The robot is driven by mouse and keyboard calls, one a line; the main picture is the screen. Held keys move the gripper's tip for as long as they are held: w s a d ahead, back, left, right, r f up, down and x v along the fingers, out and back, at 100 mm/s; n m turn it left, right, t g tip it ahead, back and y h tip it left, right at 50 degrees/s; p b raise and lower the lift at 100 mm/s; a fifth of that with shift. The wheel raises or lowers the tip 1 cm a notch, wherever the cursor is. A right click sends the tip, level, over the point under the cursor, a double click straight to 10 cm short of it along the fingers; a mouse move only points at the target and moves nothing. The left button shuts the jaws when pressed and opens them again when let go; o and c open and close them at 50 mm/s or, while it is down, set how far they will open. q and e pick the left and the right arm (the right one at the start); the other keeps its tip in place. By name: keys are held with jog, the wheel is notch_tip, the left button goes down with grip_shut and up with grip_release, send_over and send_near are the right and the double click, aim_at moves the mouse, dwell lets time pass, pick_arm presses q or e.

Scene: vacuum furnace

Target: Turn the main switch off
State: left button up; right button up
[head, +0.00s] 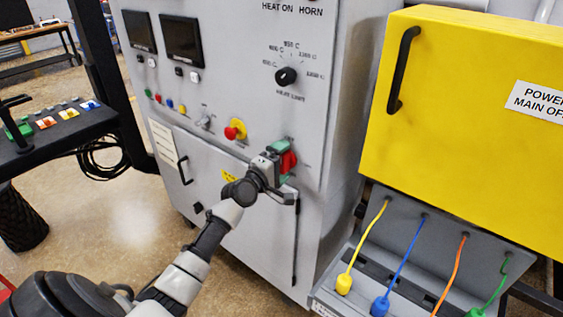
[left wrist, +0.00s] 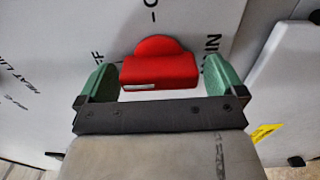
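The main switch is a red handle (head: 289,162) on the lower right of the grey cabinet front. In the left wrist view the red handle (left wrist: 160,66) lies level across the picture, with a rounded top. My left gripper (head: 279,164) is at the switch. In the left wrist view its green-tipped fingers (left wrist: 157,77) stand on both sides of the handle, with a small gap at each side. The gripper is open around it. Lettering by the switch is partly hidden. My right gripper is not in view.
The cabinet (head: 335,110) also carries a black rotary knob (head: 286,77) and a red button on a yellow base (head: 235,131). A yellow box (head: 470,130) with a black handle stands at right, above a panel of coloured cables. A dark table (head: 60,135) stands at left.

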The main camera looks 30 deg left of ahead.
pick_arm(q)
jog(key=s+b, duration=0.2)
jog(key=s, duration=0.8)
jog(key=shift+s+a, duration=0.4)
